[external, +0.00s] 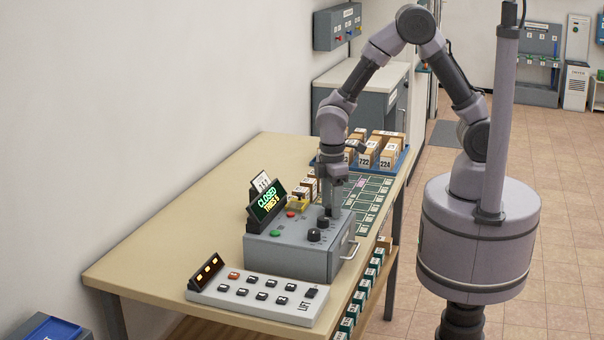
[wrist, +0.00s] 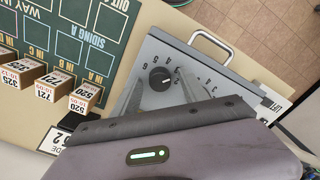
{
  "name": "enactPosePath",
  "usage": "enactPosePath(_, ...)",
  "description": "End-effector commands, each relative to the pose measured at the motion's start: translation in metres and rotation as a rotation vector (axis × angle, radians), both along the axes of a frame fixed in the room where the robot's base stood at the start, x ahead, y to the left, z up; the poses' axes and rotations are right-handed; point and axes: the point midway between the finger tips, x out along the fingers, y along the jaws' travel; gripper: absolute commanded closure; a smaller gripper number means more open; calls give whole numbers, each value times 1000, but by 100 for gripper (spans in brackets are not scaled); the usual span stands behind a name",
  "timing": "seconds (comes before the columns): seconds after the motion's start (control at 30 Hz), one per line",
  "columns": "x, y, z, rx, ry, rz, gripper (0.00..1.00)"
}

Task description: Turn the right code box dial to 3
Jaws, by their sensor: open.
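In the wrist view my gripper (wrist: 162,80) is open, with one finger on each side of a black dial (wrist: 160,78). The dial has a white mark, and digits ring the panel around it. I cannot tell whether the fingers touch the dial, nor read its setting. The other dials are hidden there.
A keypad panel (external: 258,295) lies in front of the box. Beyond it are a green track board (external: 370,190) and a blue tray of numbered boxes (external: 408,158). A handle (external: 350,252) sticks out from the box's side. The table's near left is clear.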

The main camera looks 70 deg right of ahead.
Motion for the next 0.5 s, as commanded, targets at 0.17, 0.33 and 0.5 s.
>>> enactPosePath(0.17,1,0,26,0,-4,1,48)
enactPosePath(0.33,1,0,79,1,-6,1,48)
enactPosePath(0.5,1,0,133,0,-5,1,48)
